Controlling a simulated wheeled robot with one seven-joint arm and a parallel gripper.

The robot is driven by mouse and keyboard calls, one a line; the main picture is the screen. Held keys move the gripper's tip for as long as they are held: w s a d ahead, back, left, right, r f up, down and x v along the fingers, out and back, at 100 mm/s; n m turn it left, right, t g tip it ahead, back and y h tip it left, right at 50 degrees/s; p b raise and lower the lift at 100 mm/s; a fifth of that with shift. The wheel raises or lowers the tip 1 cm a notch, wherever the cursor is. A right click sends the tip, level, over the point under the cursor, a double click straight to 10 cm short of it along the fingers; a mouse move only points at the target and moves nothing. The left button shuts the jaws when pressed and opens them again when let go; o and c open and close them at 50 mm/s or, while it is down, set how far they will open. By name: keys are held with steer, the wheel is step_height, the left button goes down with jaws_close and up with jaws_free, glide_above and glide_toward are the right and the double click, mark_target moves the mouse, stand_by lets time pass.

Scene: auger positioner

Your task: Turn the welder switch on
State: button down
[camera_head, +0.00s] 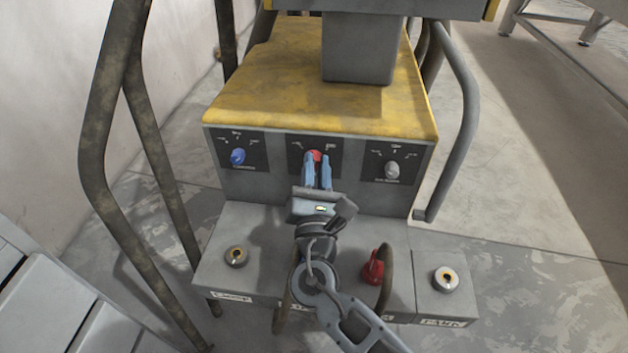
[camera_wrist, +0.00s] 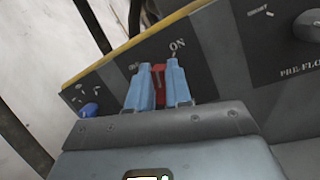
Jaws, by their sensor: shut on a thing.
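The welder switch is a red knob (camera_head: 315,156) on the middle dark panel of the grey and yellow machine. In the wrist view the red knob (camera_wrist: 158,84) sits between the two blue fingers, with "ON" printed above and to its right. My gripper (camera_head: 317,170) is at the panel front, its blue fingertips shut on the knob from both sides. The fingers also show in the wrist view (camera_wrist: 158,88). The fingers hide much of the knob and part of the lettering, so the pointer's exact setting is unclear.
A blue knob (camera_head: 238,156) is on the left panel and a grey knob (camera_head: 392,170) on the right. Below, a red handle (camera_head: 373,268) and round sockets (camera_head: 445,280) sit on the grey ledge. Bent metal tubes flank the machine.

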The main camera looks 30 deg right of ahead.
steer(key=m+b, duration=0.1)
steer(key=m, duration=0.1)
steer(key=m+h+b, duration=0.1)
steer(key=m+b, duration=0.1)
steer(key=m+g+h+b, duration=0.1)
steer(key=m, duration=0.1)
steer(key=shift+s+d+f+m+b, duration=0.15)
steer(key=shift+f+m+b, duration=0.15)
steer(key=shift+f, duration=0.05)
steer(key=shift+m, duration=0.3)
steer(key=c, duration=1.1)
jaws_free()
steer(key=shift+r, duration=0.1)
steer(key=shift+o, duration=0.2)
steer(key=s+a+p, duration=0.2)
steer(key=s+a, duration=0.5)
steer(key=s, duration=0.3)
steer(key=shift+s+a+f+p, duration=0.2)
steer(key=shift+s+a+p, duration=0.1)
steer(key=shift+a, duration=0.1)
